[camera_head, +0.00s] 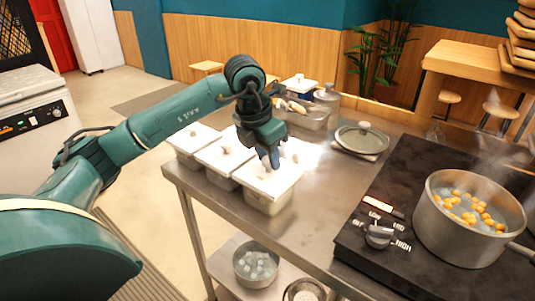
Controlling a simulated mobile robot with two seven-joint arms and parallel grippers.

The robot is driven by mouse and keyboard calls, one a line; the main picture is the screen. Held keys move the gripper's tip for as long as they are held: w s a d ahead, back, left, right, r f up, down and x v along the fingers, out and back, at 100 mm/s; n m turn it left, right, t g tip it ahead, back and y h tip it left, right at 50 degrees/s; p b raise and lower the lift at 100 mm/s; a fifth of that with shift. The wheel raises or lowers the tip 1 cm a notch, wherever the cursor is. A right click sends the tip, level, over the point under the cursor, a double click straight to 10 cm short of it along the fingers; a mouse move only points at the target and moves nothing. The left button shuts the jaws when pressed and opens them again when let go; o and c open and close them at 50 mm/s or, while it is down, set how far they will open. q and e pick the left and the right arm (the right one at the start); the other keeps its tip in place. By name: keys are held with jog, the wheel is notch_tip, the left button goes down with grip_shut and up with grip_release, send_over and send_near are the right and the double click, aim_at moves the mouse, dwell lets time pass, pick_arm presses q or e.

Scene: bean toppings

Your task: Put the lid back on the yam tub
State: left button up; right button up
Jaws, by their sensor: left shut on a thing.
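Three tubs with white lids stand in a row on the left part of the steel table. The nearest tub (268,203) has its white lid (281,181) lying over its top. My left gripper (270,163) points down from above and is shut on this lid's knob, which the fingers mostly hide. The lid looks level and at the rim; I cannot tell whether it is fully seated. The middle tub (214,180) and the far-left tub (186,161) also have lids on. The contents of all three are hidden, so yam cannot be seen. My right gripper is out of view.
A steel pot (436,236) of orange balls steams on the black stove (345,235) at right. A round glass lid (361,139) lies behind the stove's left side. A steel tray (309,120) and a lidded canister (327,96) stand behind. Bare table (318,200) lies between tubs and stove.

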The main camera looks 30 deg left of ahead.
pick_arm(q)
jog(key=o, duration=1)
jog(key=shift+o, duration=0.7)
jog(key=o, duration=0.5)
jog(key=shift+o, duration=0.2)
jog(key=shift+r, duration=0.1)
jog(key=shift+r+p, duration=2.7)
jog(key=shift+r, duration=0.75)
jog(key=shift+c, duration=0.5)
